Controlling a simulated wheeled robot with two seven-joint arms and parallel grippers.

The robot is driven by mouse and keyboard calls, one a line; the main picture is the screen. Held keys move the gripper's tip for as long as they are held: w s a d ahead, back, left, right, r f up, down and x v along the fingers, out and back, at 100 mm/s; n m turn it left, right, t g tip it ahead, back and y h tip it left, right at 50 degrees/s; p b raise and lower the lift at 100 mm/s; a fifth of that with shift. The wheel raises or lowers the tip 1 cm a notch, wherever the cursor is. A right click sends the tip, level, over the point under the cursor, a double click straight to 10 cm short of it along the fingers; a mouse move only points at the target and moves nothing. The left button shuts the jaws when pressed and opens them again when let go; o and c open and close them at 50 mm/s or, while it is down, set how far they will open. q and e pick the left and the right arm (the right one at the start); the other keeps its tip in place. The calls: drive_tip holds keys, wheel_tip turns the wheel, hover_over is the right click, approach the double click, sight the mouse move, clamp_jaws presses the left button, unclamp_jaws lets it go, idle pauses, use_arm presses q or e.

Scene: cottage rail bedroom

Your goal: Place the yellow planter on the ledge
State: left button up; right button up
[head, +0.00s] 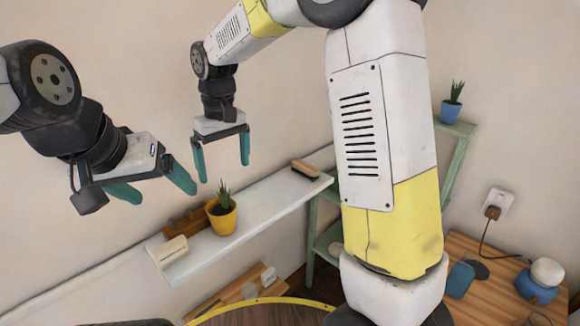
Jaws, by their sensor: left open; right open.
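The yellow planter (222,221) holds a small green spiky plant and stands upright on the white wall ledge (255,208). My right gripper (223,172) is open and empty, with its teal fingers pointing down above the planter and apart from it. My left gripper (153,187) is open and empty, to the left of the planter and higher than the ledge.
On the ledge are a brown wooden piece (186,222), a cream block (169,251) and a brush (305,169). A green shelf unit (458,160) holds a blue planter (451,109). A blue-white jar (540,280) stands on the wooden table (496,300).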

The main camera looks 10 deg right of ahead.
drive_tip(key=s+d+r+m+t+y, duration=0.1)
drive_tip(key=s+d+r+m, duration=0.1)
drive_tip(key=s+d+r, duration=0.3)
drive_tip(key=s+d+r+m+t+y, duration=0.1)
drive_tip(key=s+d+r+t, duration=0.2)
drive_tip(key=d, duration=0.4)
drive_tip(key=s+d+m+t, duration=0.1)
drive_tip(key=s+d+m, duration=0.2)
drive_tip(key=s+d, duration=0.4)
drive_tip(key=shift+s+f+t, duration=0.4)
drive_tip(key=shift+s+f, duration=0.05)
drive_tip(key=shift+s, duration=1.75)
